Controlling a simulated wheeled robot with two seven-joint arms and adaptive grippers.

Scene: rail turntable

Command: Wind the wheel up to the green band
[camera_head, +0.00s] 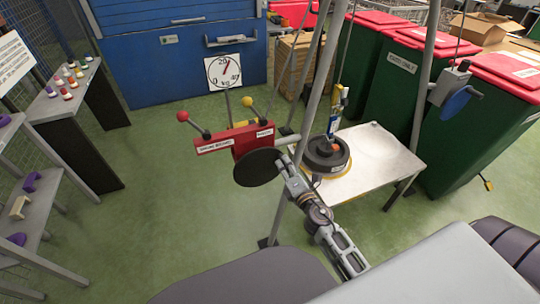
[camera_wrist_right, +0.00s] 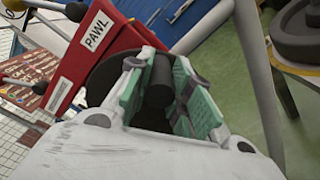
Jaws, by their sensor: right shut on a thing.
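A red winch box (camera_head: 235,138) with a dark round disc (camera_head: 258,168) stands in the middle of the head view. My right gripper (camera_head: 283,168) is at the disc. In the right wrist view, its green-padded fingers (camera_wrist_right: 160,92) are closed around a black cylindrical handle (camera_wrist_right: 160,78) in front of the disc. A dark wheel (camera_head: 322,163) sits over a yellow ring on a white table (camera_head: 385,165), under a blue-and-yellow hook block (camera_head: 334,118). I cannot tell whether it touches the table. I cannot make out a green band. My left gripper is not in view.
Levers with red (camera_head: 183,116) and yellow (camera_head: 247,101) knobs rise from the winch; its PAWL label (camera_wrist_right: 95,37) shows. A kg dial (camera_head: 223,72) stands behind. Grey frame legs (camera_head: 426,70) flank the table.

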